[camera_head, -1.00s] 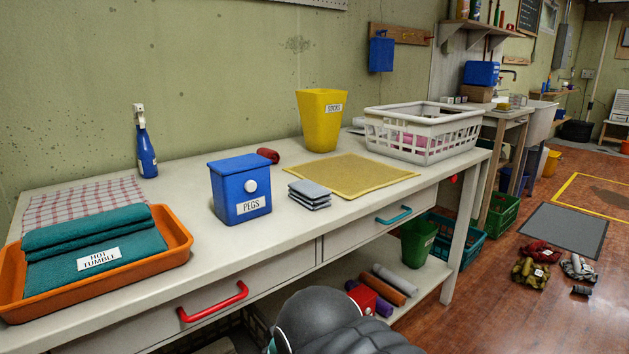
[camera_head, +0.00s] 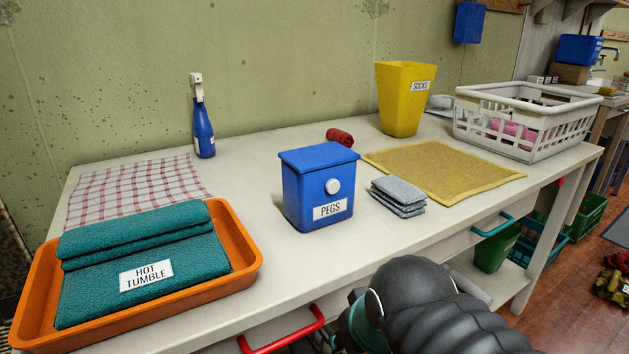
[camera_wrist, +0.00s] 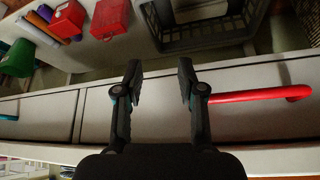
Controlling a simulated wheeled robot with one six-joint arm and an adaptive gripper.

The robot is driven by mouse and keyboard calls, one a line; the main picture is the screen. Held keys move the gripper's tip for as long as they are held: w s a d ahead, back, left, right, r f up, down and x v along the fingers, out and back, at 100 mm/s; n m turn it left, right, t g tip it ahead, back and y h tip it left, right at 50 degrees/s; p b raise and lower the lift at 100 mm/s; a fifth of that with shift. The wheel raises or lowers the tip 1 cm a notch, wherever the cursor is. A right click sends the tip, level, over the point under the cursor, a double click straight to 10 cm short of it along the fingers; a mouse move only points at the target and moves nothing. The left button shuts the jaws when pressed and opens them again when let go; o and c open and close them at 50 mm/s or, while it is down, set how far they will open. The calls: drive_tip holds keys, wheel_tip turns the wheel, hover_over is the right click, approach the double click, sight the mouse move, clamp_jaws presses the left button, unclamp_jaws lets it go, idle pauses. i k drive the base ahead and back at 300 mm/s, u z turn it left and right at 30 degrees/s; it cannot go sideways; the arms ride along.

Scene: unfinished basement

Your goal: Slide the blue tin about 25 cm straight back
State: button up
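The blue tin (camera_head: 318,188) is a lidded box with a white knob and a PEGS label on its front. It stands upright on the white worktop (camera_head: 262,262), a little behind the front edge, with bare worktop between it and the wall. My gripper (camera_wrist: 160,85) shows in the wrist view with its two dark fingers apart and nothing between them. It is in front of the drawer fronts, near the red handle (camera_wrist: 259,94), away from the tin. In the head view my dark arm is low in front of the bench and the fingers are hidden.
Left of the tin is an orange tray (camera_head: 247,262) with teal towels. Right of it are folded grey cloths (camera_head: 398,196) and a yellow mat (camera_head: 445,170). Behind it lies a red roll (camera_head: 340,137). A blue bottle (camera_head: 203,130) and yellow bin (camera_head: 402,100) stand near the wall.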

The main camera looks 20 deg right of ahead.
sight(308, 206)
drive_tip(key=z, duration=0.15)
drive_tip(key=k, duration=1.3)
drive_tip(key=u, duration=0.05)
